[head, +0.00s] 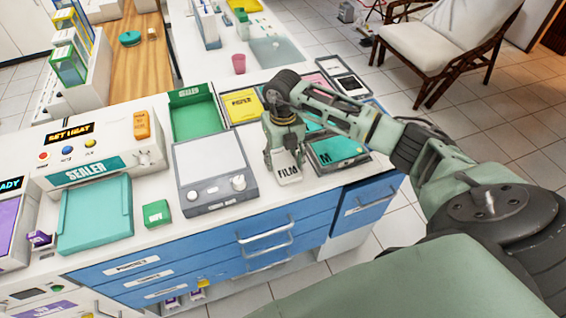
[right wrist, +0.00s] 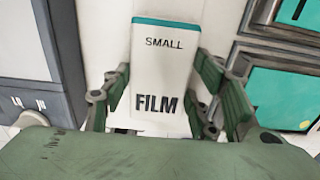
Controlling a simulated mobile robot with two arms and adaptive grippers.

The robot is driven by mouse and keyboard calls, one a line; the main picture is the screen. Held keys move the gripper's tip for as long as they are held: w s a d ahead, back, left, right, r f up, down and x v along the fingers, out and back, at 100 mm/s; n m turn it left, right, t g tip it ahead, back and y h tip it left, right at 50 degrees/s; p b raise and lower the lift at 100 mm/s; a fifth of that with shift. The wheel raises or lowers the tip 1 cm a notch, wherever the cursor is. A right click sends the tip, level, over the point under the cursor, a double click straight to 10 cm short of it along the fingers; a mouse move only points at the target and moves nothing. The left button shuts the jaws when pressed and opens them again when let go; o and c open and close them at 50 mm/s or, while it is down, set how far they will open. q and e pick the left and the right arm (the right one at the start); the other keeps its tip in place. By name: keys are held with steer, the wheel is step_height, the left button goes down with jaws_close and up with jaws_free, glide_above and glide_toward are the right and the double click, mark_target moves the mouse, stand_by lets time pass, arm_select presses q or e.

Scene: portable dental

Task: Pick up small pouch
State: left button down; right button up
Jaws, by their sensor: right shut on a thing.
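The small pouch (head: 288,174) is white with a teal top edge. It reads "SMALL" and "FILM" in the right wrist view (right wrist: 160,68). In the head view it is at the white counter, between the scale and a teal tray marked "M". My right gripper (head: 285,163) comes down over it from above. Its two fingers stand on either side of the pouch in the right wrist view (right wrist: 163,100), and it is shut on the pouch. Whether the pouch touches the counter I cannot tell. My left gripper is not in view.
The grey scale (head: 216,165) stands close to the left of the pouch. The teal "M" tray (head: 338,150) is close on the right. A green bin (head: 196,119) and a yellow tray (head: 243,105) are behind. The sealer (head: 88,168) and a small green block (head: 156,213) are further left.

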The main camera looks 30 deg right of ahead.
steer(key=c, duration=0.4)
steer(key=shift+r, duration=0.15)
